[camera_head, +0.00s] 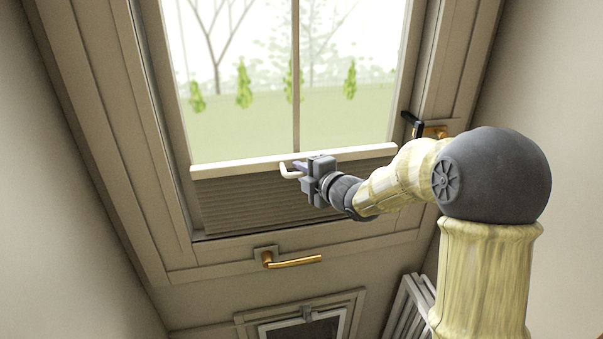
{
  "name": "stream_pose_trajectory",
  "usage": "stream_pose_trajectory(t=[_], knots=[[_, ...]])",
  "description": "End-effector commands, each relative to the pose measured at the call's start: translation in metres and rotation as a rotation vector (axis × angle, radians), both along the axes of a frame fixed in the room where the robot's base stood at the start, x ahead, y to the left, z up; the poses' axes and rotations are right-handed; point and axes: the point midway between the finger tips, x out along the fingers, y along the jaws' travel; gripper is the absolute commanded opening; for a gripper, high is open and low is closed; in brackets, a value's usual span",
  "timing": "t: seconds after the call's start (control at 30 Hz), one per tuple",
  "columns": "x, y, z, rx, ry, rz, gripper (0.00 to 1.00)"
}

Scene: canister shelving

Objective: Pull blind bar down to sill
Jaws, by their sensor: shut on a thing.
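The blind bar (235,163) is a pale horizontal strip across the lower part of the door window. Pleated grey-brown blind fabric (255,205) fills the space below it, down to the sill (355,228) at the bottom of the glass frame. The bar sits above the sill, tilted slightly up to the right in the picture. A small pale hooked handle (288,173) stands out from the middle of the bar. My gripper (300,168) is shut on this handle. My gripper and wrist hide part of the bar and fabric behind them.
A brass lever handle (292,262) is on the door rail below the sill. A black lever on a brass plate (435,132) is on the right frame. A framed flap (305,325) is low on the door. White slatted panels (408,305) lean at lower right.

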Motion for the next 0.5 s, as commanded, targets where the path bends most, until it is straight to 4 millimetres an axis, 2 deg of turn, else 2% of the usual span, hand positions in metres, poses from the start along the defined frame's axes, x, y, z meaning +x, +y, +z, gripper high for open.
stream_pose_trajectory(t=[0.03, 0.5], knots=[[0.0, 0.0, -0.02, -0.003, 0.003, -0.001, 0.0], [0.0, -0.001, -0.096, -0.003, 0.002, -0.001, 0.0]])
